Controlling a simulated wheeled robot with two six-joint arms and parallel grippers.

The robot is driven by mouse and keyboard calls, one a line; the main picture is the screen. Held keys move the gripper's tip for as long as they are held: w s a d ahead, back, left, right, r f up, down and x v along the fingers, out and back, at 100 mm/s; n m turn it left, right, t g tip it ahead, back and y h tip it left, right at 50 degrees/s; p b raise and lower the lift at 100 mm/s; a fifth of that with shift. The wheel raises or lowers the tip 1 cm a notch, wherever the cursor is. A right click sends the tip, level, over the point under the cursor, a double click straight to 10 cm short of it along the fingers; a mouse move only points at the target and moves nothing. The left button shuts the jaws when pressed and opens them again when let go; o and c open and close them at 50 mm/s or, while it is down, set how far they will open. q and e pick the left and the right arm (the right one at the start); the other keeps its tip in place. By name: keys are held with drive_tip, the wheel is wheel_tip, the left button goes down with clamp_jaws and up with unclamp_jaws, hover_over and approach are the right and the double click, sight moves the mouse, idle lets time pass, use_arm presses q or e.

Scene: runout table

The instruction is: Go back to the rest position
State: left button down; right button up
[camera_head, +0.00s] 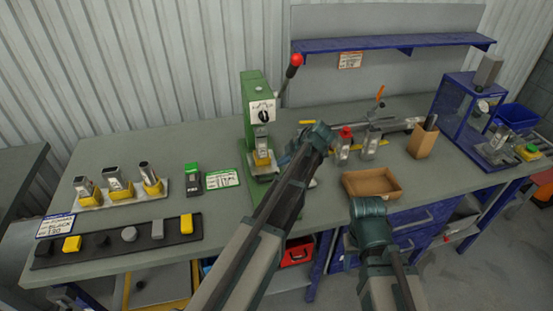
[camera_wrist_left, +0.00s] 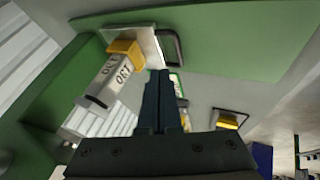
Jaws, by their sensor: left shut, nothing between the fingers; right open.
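In the head view my left arm reaches up and across the bench to beside the green press (camera_head: 254,110). My left gripper (camera_wrist_left: 158,82) shows in the left wrist view. Its fingers are together with nothing between them. The metal die with a yellow base and "130" label (camera_wrist_left: 112,78) stands in the press, to the left of the fingers in that view and apart from them. My right arm comes in at the bottom, right of centre, in front of the bench. Its fingers do not show in either view.
The press lever has a red knob (camera_head: 296,60). A cardboard tray (camera_head: 372,185) lies near the bench front, close to my right arm. Dies on a plate (camera_head: 120,191) and a black strip of parts (camera_head: 118,241) are at the left. A blue fixture (camera_head: 459,109) stands at the right.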

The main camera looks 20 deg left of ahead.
use_arm(q)
drive_tip(key=shift+v, duration=0.8)
use_arm(e)
drive_tip(key=shift+r, duration=0.6)
use_arm(q)
drive_tip(key=s+d+f+m+h, duration=0.1)
drive_tip(key=s+d+m+h, duration=0.1)
drive_tip(key=s+d+m, duration=0.3)
drive_tip(key=s+d+f+m+g+h, duration=0.1)
drive_tip(key=s+d+m, duration=0.5)
drive_tip(key=s+m, duration=0.7)
drive_tip(key=s+d+f+m+g+h, duration=0.1)
drive_tip(key=s+d+f+m+h, duration=0.1)
drive_tip(key=s+d+m, duration=0.4)
drive_tip(key=s+m, duration=0.3)
drive_tip(key=shift+d+h, duration=0.2)
drive_tip(key=shift+h, duration=0.2)
